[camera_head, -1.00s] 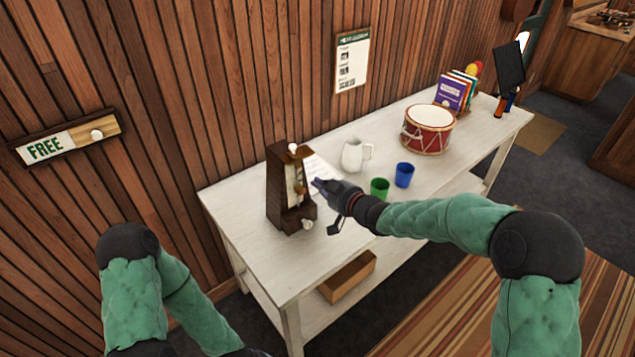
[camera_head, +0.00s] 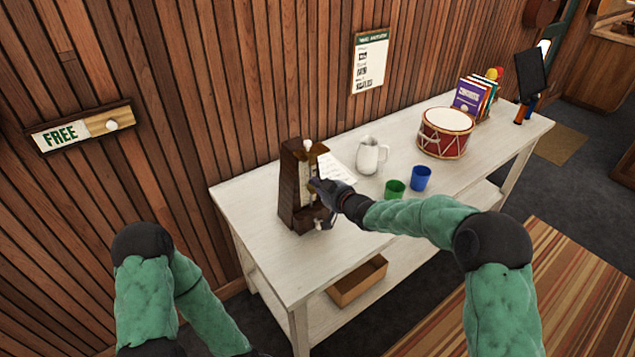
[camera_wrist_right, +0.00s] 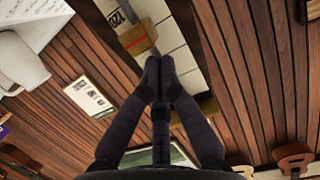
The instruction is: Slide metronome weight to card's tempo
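The dark wooden metronome (camera_head: 293,190) stands upright at the near left of the white table, its pale scale facing my right arm. My right gripper (camera_head: 315,185) is at its front, covering part of the rod and scale. In the right wrist view, its fingertips (camera_wrist_right: 159,62) are together, with no clear gap between them. A tan weight with a red line (camera_wrist_right: 137,38) lies just beyond the tips, beside a "120" mark on the scale. I see no clear grip on it. A white card (camera_head: 338,167) lies behind the metronome, its text unreadable. My left gripper is out of view.
A white jug (camera_head: 370,157), green cup (camera_head: 395,190) and blue cup (camera_head: 420,178) stand right of the metronome. A red drum (camera_head: 445,133) and books (camera_head: 470,97) are farther along the table (camera_head: 270,262). The table's near left end is clear.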

